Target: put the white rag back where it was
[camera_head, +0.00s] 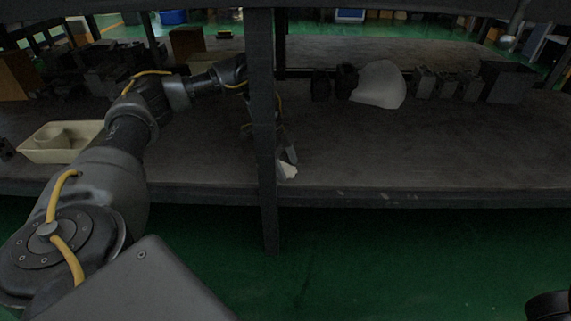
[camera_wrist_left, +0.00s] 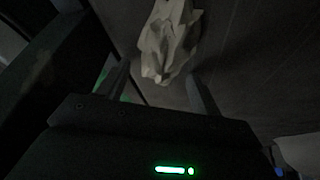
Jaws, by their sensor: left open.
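The white rag (camera_head: 287,171) lies crumpled on the dark lower shelf, just right of the upright post and near the shelf's front edge. In the left wrist view the rag (camera_wrist_left: 167,42) is a folded, pale heap ahead of the jaws. My left gripper (camera_head: 282,150) reaches behind the post and points down at the rag; the post hides part of its wrist. In the left wrist view my left gripper (camera_wrist_left: 160,78) has its fingers spread, with the rag at and beyond the fingertips. No grip on the rag shows.
The dark post (camera_head: 262,130) stands close beside my left wrist. A large pale rounded object (camera_head: 380,85) and several dark valve blocks (camera_head: 450,84) stand along the shelf's back. A cream tray (camera_head: 60,142) sits at left. The shelf's right front is clear.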

